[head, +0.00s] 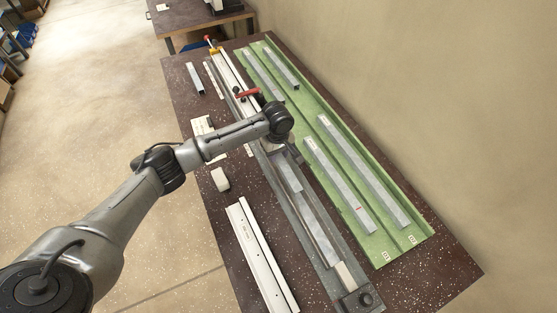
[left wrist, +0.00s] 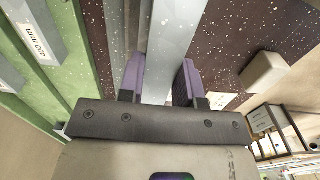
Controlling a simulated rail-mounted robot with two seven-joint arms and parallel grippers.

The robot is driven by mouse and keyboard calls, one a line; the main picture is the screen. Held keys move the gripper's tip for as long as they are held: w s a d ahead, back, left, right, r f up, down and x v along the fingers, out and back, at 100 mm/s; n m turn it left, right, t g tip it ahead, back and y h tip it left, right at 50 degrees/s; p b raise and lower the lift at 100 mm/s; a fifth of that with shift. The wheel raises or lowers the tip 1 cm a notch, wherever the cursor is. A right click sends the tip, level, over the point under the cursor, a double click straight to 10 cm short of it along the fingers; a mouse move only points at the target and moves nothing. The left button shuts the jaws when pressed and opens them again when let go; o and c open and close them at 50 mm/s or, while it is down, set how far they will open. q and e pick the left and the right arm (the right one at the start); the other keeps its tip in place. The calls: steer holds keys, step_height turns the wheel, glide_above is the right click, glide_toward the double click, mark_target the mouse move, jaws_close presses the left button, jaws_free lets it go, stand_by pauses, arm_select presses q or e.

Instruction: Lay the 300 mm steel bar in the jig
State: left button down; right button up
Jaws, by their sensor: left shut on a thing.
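My left gripper (head: 288,153) is over the long grey jig (head: 341,270), mostly hidden by its own wrist in the head view. In the left wrist view its purple fingers (left wrist: 158,78) are shut on a grey steel bar (left wrist: 172,40), one on each side. In the head view this bar (head: 287,172) runs along the jig's line; I cannot tell whether it rests in the jig or hangs just above it. No length label shows on it. My right gripper is not in view.
A green rack (head: 417,236) right of the jig holds several steel bars; one nearby bar (left wrist: 28,28) reads 400 mm. A red-handled clamp (head: 249,92) stands at the jig. A white rail (head: 262,255), a white block (head: 220,179) and a short bar (head: 195,78) lie left.

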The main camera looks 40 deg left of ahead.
mark_target(279, 158)
arm_select(q)
steer(key=shift+w+a+f, duration=0.45)
steer(key=shift+w+f, duration=0.05)
steer(key=shift+w, duration=0.3)
steer(key=shift+f+b, duration=0.6)
steer(key=shift+f, duration=1.4)
